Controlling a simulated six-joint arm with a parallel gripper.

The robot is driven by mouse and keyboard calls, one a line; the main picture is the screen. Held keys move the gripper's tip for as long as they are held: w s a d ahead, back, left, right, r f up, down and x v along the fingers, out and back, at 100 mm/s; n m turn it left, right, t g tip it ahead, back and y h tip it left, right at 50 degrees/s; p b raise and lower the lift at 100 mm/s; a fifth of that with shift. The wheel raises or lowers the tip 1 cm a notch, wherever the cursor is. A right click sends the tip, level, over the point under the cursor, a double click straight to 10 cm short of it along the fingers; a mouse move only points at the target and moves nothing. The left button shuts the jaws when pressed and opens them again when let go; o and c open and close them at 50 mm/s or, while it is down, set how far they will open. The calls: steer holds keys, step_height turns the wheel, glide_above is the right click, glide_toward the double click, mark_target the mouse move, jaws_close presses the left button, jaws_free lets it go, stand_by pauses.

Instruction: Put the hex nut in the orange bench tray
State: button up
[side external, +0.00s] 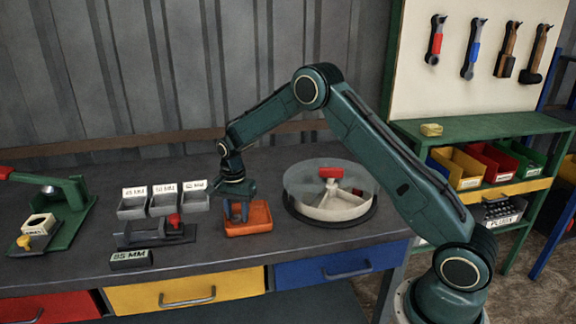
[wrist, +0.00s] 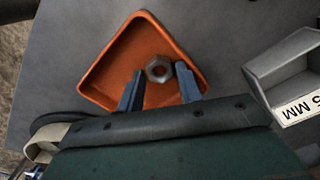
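The orange bench tray (side external: 259,222) sits on the workbench, left of the round rotary dish. In the wrist view the same orange tray (wrist: 141,28) fills the upper middle. The grey hex nut (wrist: 158,69) shows inside the tray's outline, between and just beyond my fingertips; I cannot tell whether it rests on the tray floor. My gripper (side external: 236,212) points down over the tray's left part. In the wrist view my gripper (wrist: 160,82) has its two blue fingers spread apart, with a gap on both sides of the nut. The nut cannot be made out in the side view.
Several grey bins with size labels (side external: 165,201) stand left of the tray. A round dish with a clear cover (side external: 330,190) and red knob stands right of it. A fixture with a red knob (side external: 157,235) and an 85 MM block (side external: 131,260) lie front left.

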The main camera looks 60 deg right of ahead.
step_height(320, 180, up, 12)
stand_by(0.7)
steer(key=shift+r, duration=0.1)
steer(key=shift+r, duration=0.1)
stand_by(0.3)
